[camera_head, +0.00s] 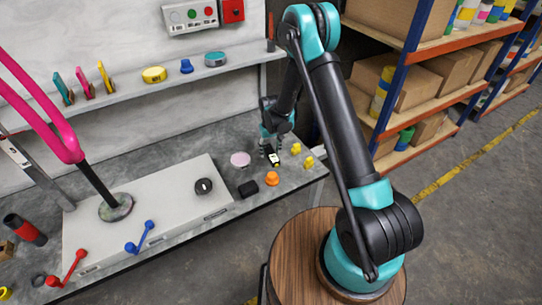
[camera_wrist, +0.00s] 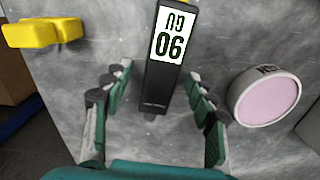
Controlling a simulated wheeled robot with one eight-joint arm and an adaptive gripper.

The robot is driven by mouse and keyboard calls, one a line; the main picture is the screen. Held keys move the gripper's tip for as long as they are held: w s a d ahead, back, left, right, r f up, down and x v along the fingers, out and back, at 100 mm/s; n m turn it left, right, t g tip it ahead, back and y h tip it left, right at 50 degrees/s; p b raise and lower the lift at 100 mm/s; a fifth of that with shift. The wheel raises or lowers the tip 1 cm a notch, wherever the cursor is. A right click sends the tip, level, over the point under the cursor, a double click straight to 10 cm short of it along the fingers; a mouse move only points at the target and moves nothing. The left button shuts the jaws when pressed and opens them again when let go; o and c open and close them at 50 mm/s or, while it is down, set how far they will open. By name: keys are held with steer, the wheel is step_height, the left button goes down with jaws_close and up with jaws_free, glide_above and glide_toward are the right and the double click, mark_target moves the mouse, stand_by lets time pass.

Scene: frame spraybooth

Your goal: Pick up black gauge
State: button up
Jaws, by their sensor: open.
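The black gauge (camera_wrist: 158,88) is a slim black block with a white display with large dark figures at its upper end. It lies on the grey worktop. In the wrist view it sits between the two finger sets of my gripper (camera_wrist: 157,92), with a gap on each side. The fingers are open and hold nothing. In the head view my gripper (camera_head: 270,146) is over the worktop at the black gauge (camera_head: 274,159), which it partly hides.
A pink-topped round piece (camera_wrist: 265,97) lies right of the gauge in the wrist view; a yellow piece (camera_wrist: 42,32) lies at left. In the head view an orange knob (camera_head: 272,178) and a black block (camera_head: 248,188) are close by. A shelf (camera_head: 130,95) runs behind.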

steer(key=shift+f, duration=0.15)
jaws_close()
stand_by(0.4)
